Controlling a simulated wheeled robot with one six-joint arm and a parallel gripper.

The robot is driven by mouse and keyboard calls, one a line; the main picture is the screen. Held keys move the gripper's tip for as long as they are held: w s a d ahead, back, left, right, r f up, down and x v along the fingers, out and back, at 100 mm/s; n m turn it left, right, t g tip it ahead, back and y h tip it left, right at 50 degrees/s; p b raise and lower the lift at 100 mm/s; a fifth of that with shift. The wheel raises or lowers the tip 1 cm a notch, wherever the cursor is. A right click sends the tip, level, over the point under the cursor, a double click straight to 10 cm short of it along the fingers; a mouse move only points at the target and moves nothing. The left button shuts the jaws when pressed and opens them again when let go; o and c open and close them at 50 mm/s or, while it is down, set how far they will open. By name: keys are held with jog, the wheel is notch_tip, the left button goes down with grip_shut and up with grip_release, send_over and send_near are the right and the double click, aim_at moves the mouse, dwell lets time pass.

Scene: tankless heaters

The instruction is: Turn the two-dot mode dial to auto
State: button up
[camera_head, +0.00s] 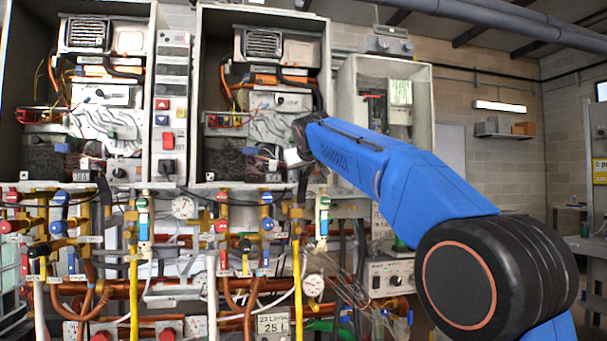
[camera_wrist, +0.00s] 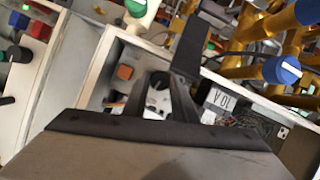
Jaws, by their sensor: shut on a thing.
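My gripper (camera_wrist: 165,92) is shut around a small part at the lower right of the middle open heater cabinet (camera_head: 197,110). That part looks like the mode dial (camera_wrist: 157,98), of which only a small pale and dark patch shows between the dark fingers in the wrist view. Its dots, pointer and the auto mark cannot be made out. In the camera_head view my gripper (camera_head: 296,156) and wrist cover the dial. A similar dark knob (camera_head: 119,172) shows at the bottom of the left heater.
A switch column (camera_head: 170,100) stands between the two heaters. A white label marked 10 A (camera_wrist: 220,98) is close beside the fingers. Blue, red and green valve handles and yellow pipes run just below the cabinets. A control box (camera_head: 391,277) is lower right.

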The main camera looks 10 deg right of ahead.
jog(key=shift+n+h, duration=0.4)
jog(key=shift+n, duration=0.3)
jog(key=o, duration=1)
jog(key=shift+o, duration=0.2)
jog(key=shift+s+a, duration=0.1)
jog(key=v, duration=1.7)
jog(key=shift+s+f, duration=0.2)
jog(key=shift+f, duration=0.1)
